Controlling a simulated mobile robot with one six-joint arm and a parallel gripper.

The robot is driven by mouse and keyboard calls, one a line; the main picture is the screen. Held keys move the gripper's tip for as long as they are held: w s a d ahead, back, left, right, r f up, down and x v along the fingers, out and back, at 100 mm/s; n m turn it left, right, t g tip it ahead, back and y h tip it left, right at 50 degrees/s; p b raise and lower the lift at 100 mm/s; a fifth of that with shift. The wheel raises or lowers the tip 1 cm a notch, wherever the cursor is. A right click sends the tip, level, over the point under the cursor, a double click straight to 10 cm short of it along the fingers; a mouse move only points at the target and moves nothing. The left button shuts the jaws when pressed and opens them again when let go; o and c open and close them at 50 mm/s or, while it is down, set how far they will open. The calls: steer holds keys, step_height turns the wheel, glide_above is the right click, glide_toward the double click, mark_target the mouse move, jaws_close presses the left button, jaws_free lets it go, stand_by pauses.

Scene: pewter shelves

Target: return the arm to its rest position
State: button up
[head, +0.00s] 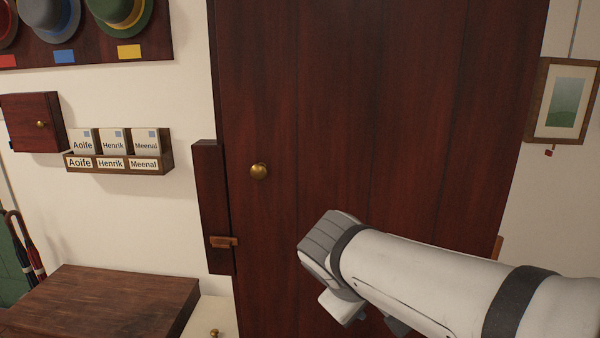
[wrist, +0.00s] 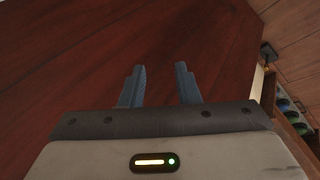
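My arm (head: 430,275) reaches in from the lower right of the head view, in front of a dark red wooden door. Its wrist end points left and down, and the fingers are mostly hidden behind it there. In the wrist view my gripper (wrist: 160,85) shows two blue-grey fingers set apart with a clear gap and nothing between them. Beyond the fingers is a dark red wooden surface.
The door (head: 360,100) has a brass knob (head: 259,171). A letter rack (head: 120,163) with named envelopes and a small cabinet (head: 33,122) hang at left above a wooden top (head: 110,300). A framed picture (head: 563,100) hangs at right. Hats hang upper left.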

steer(key=s+d+r+m+g+y+p, duration=0.2)
steer(key=s+d+r+m+y+p, duration=0.2)
steer(key=s+m+p, duration=0.3)
steer(key=shift+s+r+g+p, duration=0.4)
steer(key=shift+s+r+p, duration=0.35)
steer(key=shift+p, duration=1.55)
steer(key=shift+s+f, duration=0.1)
steer(key=shift+f, duration=0.05)
